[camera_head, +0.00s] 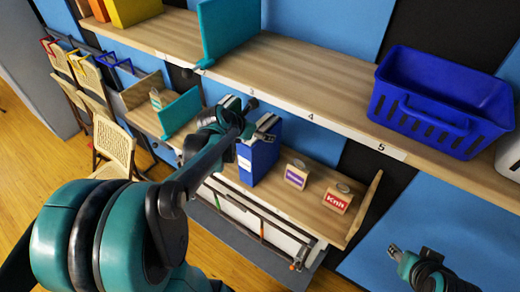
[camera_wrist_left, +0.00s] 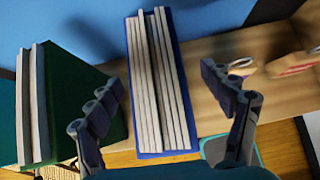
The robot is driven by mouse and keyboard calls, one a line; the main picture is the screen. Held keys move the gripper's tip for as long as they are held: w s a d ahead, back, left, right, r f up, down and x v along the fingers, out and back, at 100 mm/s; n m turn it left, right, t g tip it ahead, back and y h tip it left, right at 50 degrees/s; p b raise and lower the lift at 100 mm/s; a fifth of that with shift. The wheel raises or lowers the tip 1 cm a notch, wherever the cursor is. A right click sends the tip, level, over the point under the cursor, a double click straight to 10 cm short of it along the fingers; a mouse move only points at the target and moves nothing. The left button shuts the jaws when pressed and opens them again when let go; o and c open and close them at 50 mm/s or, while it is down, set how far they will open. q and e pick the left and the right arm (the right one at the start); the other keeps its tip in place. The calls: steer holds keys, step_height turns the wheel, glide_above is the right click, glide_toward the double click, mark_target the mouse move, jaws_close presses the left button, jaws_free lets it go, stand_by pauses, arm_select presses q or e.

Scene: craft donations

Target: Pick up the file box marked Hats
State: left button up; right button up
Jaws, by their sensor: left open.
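A blue file box (camera_head: 262,155) with pale sheets stands upright on the lower shelf in the head view; its small label is too small to read as Hats. In the left wrist view the blue file box (camera_wrist_left: 161,85) lies between and beyond the fingers. My left gripper (camera_head: 262,116) is open, over the box's upper end, its arm covering part of the shelf. In the wrist view the left gripper (camera_wrist_left: 162,78) has one finger either side of the box, with gaps visible. My right gripper (camera_head: 396,251) is at the lower right, away from the box; its jaw state is unclear.
A dark green file box (camera_wrist_left: 70,105) stands left of the blue one in the wrist view, close to one finger. A box marked Knit (camera_head: 337,198) and another small labelled box (camera_head: 297,174) stand to the right. A blue basket (camera_head: 440,100) sits on the upper shelf (camera_head: 310,75).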

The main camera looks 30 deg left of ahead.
arm_select(q)
steer(key=x, duration=0.6)
steer(key=shift+w+a+r, duration=0.1)
steer(key=shift+a, duration=0.1)
jaws_close()
